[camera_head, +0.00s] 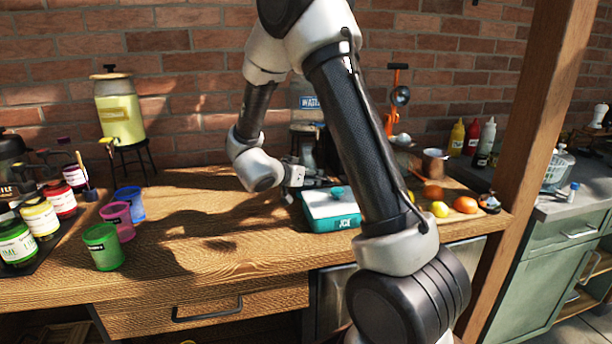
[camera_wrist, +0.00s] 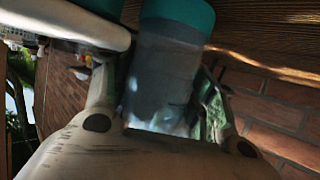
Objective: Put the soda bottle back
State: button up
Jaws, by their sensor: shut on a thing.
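My gripper (camera_head: 303,180) is just left of the teal-and-white ice box (camera_head: 330,222), over the back of the wooden table. In the wrist view my gripper (camera_wrist: 160,115) has its fingers on both sides of what looks like the soda bottle (camera_wrist: 165,75), a grey-blue cylinder with a wide teal end. The teal end points away from my palm. The bottle is hard to make out in the head view, and I cannot tell whether it touches the table or the box.
Fruit (camera_head: 465,205), a pot (camera_head: 434,160) and sauce bottles (camera_head: 472,136) are on the right. The front middle of the table (camera_head: 220,262) is clear.

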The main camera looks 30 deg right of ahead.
jog(key=o, duration=1.5)
